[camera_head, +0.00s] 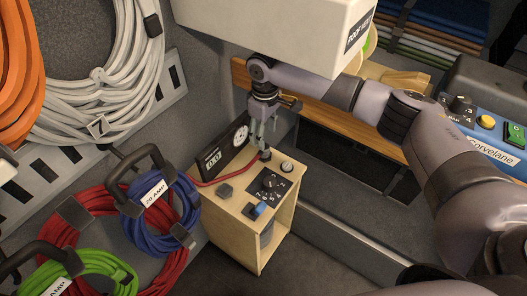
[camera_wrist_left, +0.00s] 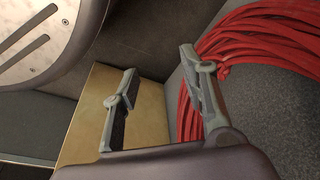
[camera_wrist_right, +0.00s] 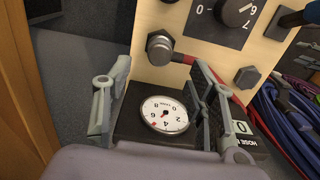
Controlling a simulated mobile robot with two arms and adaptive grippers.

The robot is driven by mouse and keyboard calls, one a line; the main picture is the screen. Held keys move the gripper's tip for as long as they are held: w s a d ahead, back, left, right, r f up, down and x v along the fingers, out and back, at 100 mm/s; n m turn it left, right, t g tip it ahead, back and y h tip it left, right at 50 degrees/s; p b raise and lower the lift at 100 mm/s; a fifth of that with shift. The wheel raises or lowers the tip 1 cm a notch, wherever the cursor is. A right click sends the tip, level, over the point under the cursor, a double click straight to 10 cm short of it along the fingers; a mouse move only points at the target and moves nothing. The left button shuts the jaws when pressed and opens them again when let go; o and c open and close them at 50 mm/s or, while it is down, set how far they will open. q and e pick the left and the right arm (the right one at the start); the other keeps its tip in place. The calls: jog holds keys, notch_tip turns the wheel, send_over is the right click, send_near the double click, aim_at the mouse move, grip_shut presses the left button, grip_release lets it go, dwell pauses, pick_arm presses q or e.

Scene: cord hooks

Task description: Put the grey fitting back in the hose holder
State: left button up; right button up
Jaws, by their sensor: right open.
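The grey fitting (camera_wrist_right: 160,46) is a short metallic piece at the end of a red hose (camera_wrist_right: 188,59), by the top of a pale wooden box. In the head view the fitting (camera_head: 266,155) is just below my right gripper (camera_head: 263,142). In the right wrist view my right gripper (camera_wrist_right: 155,95) is open and empty, and the fitting lies beyond its fingertips. A black panel with a gauge and a partly hidden "HOSE" label (camera_wrist_right: 243,140) is near; I cannot tell which part is the holder. My left gripper (camera_wrist_left: 160,85) is open and empty, near a wooden side.
The box top (camera_head: 238,206) carries a dial (camera_head: 270,183), a silver knob (camera_head: 287,166) and a blue switch (camera_head: 259,209). Coiled blue (camera_head: 157,205) and red (camera_head: 88,212) cords hang at the left. A white cabinet (camera_head: 270,30) overhangs my right arm.

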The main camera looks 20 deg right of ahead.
aim_at(265, 151)
notch_tip(265, 151, down, 2)
jog(key=shift+f+b, duration=0.1)
jog(key=shift+b, duration=1.15)
jog(key=shift+f+b, duration=0.8)
jog(key=shift+b, duration=0.45)
jog(key=shift+s+f+p, duration=0.1)
jog(key=shift+f+p, duration=0.35)
jog(key=shift+f, duration=0.45)
pick_arm(q)
notch_tip(265, 151, up, 15)
jog(key=w+t, duration=0.1)
jog(key=w, duration=0.1)
pick_arm(e)
jog(key=shift+f, duration=0.85)
pick_arm(q)
jog(key=shift+f, duration=0.1)
